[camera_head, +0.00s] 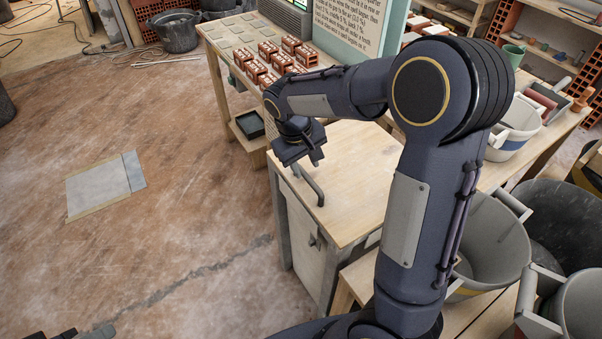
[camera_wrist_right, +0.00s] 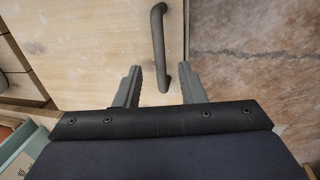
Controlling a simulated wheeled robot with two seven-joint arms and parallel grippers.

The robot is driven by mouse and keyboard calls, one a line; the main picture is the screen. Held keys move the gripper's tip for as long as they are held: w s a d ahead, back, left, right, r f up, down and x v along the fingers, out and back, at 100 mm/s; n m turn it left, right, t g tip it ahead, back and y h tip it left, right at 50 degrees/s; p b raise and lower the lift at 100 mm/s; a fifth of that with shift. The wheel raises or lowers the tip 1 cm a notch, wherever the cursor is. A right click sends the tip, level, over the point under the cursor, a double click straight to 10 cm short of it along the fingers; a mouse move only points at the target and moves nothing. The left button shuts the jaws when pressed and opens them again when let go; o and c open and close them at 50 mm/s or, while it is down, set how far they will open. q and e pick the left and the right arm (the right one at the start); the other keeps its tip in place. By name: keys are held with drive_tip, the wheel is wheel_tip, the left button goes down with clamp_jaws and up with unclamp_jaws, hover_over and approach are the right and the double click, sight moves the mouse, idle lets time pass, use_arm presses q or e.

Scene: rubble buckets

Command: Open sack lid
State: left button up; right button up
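The lid (camera_head: 345,200) is a pale wooden board on top of a grey-white bin (camera_head: 305,240), and it lies flat. A grey bar handle (camera_head: 312,188) stands near its left edge. My right gripper (camera_head: 316,155) is over the lid by the far end of the handle. In the right wrist view the fingers (camera_wrist_right: 161,88) are apart, and the handle (camera_wrist_right: 158,45) runs up between them with a gap on each side. Dark parts at the bottom left edge of the head view seem to be my left gripper (camera_head: 75,333), mostly cut off.
A long table (camera_head: 222,75) with several red bricks (camera_head: 268,55) stands beyond the bin. Grey buckets (camera_head: 490,245) stand close on the right, behind my right arm. A small dark tray (camera_head: 250,125) sits beyond the lid. The floor at left is mostly clear, with a flat grey panel (camera_head: 100,188).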

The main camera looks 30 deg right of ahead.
sight(309, 179)
drive_tip(key=f, duration=0.2)
drive_tip(key=d+f, duration=0.1)
drive_tip(key=f, duration=0.2)
clamp_jaws()
